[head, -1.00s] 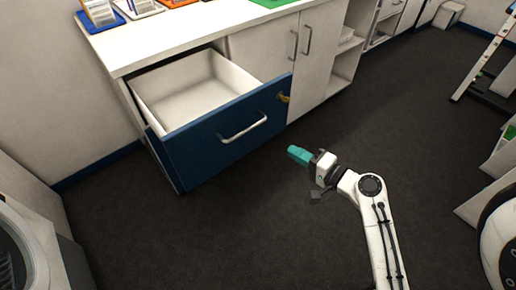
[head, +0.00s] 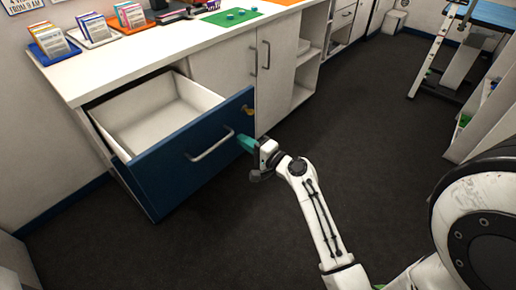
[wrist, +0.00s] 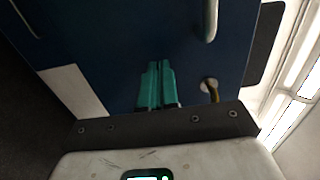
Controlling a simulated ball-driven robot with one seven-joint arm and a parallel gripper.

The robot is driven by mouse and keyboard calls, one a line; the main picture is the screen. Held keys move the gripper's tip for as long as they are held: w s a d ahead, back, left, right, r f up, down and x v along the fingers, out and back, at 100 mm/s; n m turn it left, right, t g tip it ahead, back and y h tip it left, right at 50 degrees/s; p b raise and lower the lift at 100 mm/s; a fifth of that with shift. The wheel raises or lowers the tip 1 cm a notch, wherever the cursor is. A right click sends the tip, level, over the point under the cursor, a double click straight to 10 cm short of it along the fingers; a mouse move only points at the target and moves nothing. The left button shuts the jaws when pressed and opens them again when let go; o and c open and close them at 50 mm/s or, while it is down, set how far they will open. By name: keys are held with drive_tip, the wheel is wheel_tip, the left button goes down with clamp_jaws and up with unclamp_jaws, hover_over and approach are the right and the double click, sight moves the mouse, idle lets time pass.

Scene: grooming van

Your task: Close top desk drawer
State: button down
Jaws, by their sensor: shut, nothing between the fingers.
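The top desk drawer (head: 165,172) has a blue front with a silver bar handle (head: 212,145). It is pulled out, and its white inside looks empty. A brass-coloured key or lock piece (head: 248,109) is near the front's upper right corner. My gripper (head: 244,143) has teal fingers, shut and empty, at the right part of the drawer front, to the right of the handle. In the wrist view the shut fingers (wrist: 156,84) point at the blue front (wrist: 120,50), with the handle (wrist: 210,18) ahead. Whether the fingertips touch the front cannot be told.
The white desk top (head: 140,58) holds card holders (head: 91,26) and a green mat (head: 231,16). Closed cabinet doors (head: 277,70) stand right of the drawer. The dark floor (head: 370,130) to the right is clear. A blue-topped table (head: 490,14) stands at the far right.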

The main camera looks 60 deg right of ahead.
drive_tip(key=shift+x, duration=1.15)
